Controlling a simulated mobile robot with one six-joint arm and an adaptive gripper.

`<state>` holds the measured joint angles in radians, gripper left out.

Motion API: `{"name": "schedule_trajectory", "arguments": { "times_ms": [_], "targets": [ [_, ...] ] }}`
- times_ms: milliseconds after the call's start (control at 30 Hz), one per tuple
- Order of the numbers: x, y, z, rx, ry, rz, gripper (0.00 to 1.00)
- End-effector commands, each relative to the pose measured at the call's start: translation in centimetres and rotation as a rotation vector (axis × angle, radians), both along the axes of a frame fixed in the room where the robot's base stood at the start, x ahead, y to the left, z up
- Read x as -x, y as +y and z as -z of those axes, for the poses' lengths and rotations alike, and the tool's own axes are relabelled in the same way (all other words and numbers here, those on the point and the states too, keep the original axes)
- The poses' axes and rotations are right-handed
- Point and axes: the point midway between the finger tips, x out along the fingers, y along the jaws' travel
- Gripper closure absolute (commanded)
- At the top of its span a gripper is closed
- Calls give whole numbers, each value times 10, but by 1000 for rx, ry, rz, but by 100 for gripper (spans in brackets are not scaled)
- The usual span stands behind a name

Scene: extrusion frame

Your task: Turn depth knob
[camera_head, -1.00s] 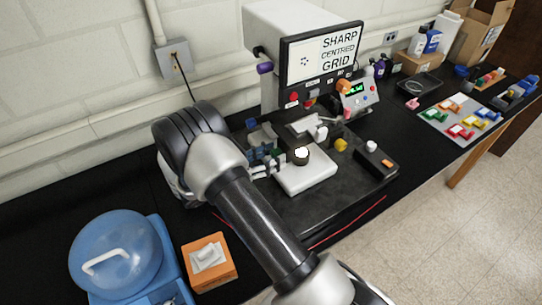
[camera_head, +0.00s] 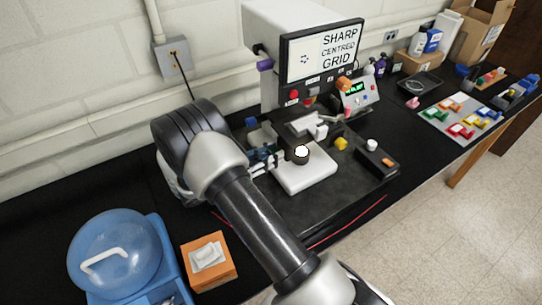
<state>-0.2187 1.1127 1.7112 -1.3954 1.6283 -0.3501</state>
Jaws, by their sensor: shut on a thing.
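My gripper (camera_head: 266,160) is at the left side of the instrument's white stage block (camera_head: 306,178), with my arm reaching over from the front. It is shut on a small part there. The held part is mostly hidden by my fingers and wrist, so I cannot tell its shape or markings. A dark cylinder with a bright white top (camera_head: 301,154) stands by the stage, just right of my fingers. A blue part (camera_head: 251,122) shows behind my gripper. The screen (camera_head: 322,52) reads "SHARP CENTRED GRID". A yellow knob (camera_head: 341,144) and a white knob (camera_head: 372,145) are to the right.
A small console with a green display (camera_head: 357,92) stands right of the screen. An orange tissue box (camera_head: 209,260) and a blue domed container (camera_head: 115,250) are at the front left. A board of coloured pieces (camera_head: 462,117) lies far right. A red cable (camera_head: 350,222) runs along the front.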

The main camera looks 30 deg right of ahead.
Motion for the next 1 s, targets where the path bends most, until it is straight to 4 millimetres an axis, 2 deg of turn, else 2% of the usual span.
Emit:
{"name": "schedule_trajectory", "arguments": {
  "times_ms": [100,133,433,767,867,1000],
  "targets": [
    [0,0,0,0,1,0,97],
    [0,0,0,0,2,0,72],
    [0,0,0,0,2,0,52],
    [0,3,0,0,2,-1,52],
    [0,13,0,0,1,-4,52],
    [1,37,0,0,1,-4,52]
  ]
}}
